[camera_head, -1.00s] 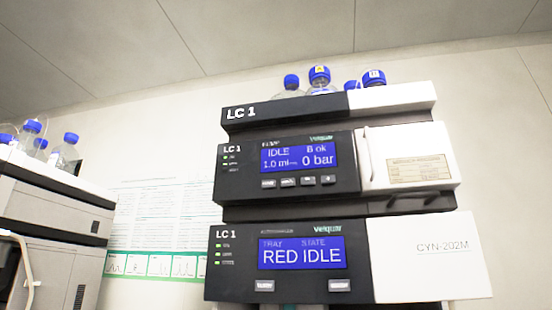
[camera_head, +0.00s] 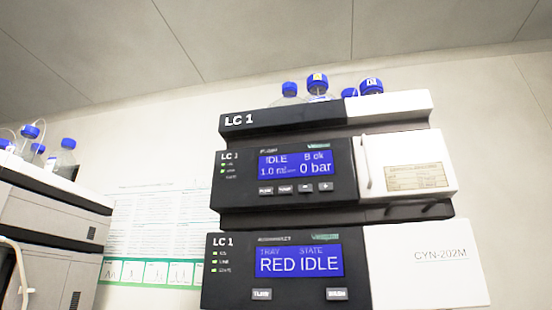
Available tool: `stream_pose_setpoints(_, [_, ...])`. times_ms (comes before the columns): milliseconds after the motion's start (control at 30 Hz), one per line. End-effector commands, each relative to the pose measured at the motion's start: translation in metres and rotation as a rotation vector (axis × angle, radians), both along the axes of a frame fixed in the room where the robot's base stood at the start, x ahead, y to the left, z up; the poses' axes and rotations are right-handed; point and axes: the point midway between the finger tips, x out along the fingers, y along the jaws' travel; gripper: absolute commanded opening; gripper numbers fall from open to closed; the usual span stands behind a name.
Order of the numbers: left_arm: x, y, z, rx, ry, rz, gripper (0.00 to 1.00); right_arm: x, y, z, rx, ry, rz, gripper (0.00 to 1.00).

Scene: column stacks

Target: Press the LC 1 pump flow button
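The LC 1 stack stands right of centre. Its pump module (camera_head: 240,192) has a blue screen (camera_head: 296,164) reading IDLE, B ok, 1.0 ml and 0 bar. A row of small grey buttons sits under that screen: one at the left end (camera_head: 265,191), one beside it (camera_head: 285,190), and two toward the right (camera_head: 305,188). Their labels are too small to read surely, so I cannot tell which is the flow button. Neither of my grippers is in view.
Below the pump is the autosampler (camera_head: 225,288), its screen reading RED IDLE, with two buttons. Blue-capped bottles (camera_head: 317,85) stand on top of the stack. Another instrument stack (camera_head: 50,215) stands at the left. A printed poster (camera_head: 155,230) hangs on the wall between.

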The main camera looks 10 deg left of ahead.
Motion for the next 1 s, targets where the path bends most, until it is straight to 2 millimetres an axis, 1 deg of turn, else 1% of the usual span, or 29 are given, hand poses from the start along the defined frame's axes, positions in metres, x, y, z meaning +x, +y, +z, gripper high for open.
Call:
stream_pose_setpoints(500, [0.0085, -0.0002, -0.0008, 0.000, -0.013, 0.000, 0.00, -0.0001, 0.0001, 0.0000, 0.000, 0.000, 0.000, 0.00])
stream_pose_setpoints(767, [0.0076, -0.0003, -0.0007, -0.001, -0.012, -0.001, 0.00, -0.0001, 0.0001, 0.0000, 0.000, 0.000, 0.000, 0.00])
stream_pose_setpoints(1000, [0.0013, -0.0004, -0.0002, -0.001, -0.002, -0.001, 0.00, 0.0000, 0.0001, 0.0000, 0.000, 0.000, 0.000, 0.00])
